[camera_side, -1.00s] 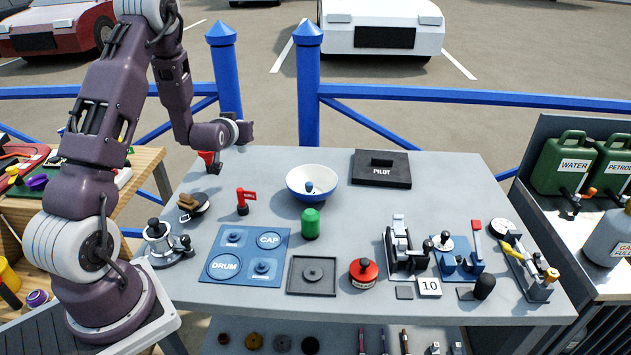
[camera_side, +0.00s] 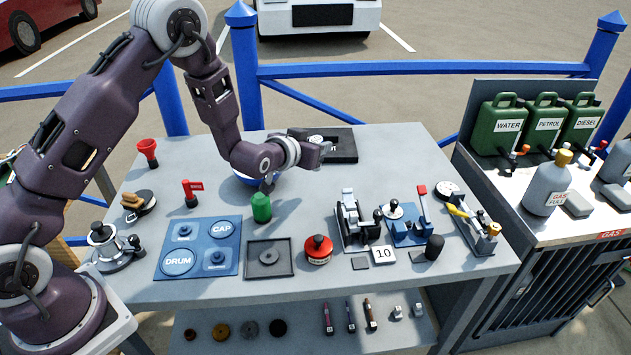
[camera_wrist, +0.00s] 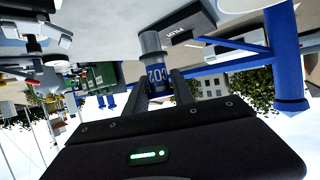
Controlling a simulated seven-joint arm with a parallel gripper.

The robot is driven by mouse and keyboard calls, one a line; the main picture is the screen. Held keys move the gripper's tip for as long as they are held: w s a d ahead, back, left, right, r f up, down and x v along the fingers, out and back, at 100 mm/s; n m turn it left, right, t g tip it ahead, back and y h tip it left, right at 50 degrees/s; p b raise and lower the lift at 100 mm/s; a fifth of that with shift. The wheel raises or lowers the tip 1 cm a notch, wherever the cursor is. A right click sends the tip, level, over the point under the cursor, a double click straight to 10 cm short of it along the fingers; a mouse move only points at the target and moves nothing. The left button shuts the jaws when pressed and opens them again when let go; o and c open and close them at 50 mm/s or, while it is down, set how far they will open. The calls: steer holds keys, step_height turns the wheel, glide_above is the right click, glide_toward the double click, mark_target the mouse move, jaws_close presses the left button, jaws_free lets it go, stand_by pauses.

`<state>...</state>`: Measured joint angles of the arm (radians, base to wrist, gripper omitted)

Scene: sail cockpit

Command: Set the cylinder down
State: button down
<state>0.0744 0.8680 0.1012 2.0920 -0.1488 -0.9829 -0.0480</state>
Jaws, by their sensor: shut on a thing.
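A blue cylinder (camera_wrist: 157,80) with white CO2 lettering and a grey end is between the two dark fingers of my gripper (camera_wrist: 159,90) in the wrist view. The fingers are shut on it. In the side view my gripper (camera_side: 322,150) is above the back of the grey table (camera_side: 220,290), in front of a black block (camera_side: 342,145). The cylinder is hard to make out there. The wrist view is turned over, with the table at the top and the block (camera_wrist: 180,30) behind the cylinder's grey end. I cannot tell whether the cylinder touches anything.
My wrist partly hides a blue bowl (camera_side: 240,181). A green can (camera_side: 261,207), blue DRUM and CAP board (camera_side: 200,247), black tray (camera_side: 270,258) and red weight (camera_side: 318,249) stand in front. Clamps (camera_side: 357,222) are to the right. Blue railing (camera_side: 420,70) runs behind.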

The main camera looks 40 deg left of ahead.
step_height(320, 180, down, 7)
steer(key=shift+a+r, duration=0.1)
steer(key=c, duration=1.1)
jaws_free()
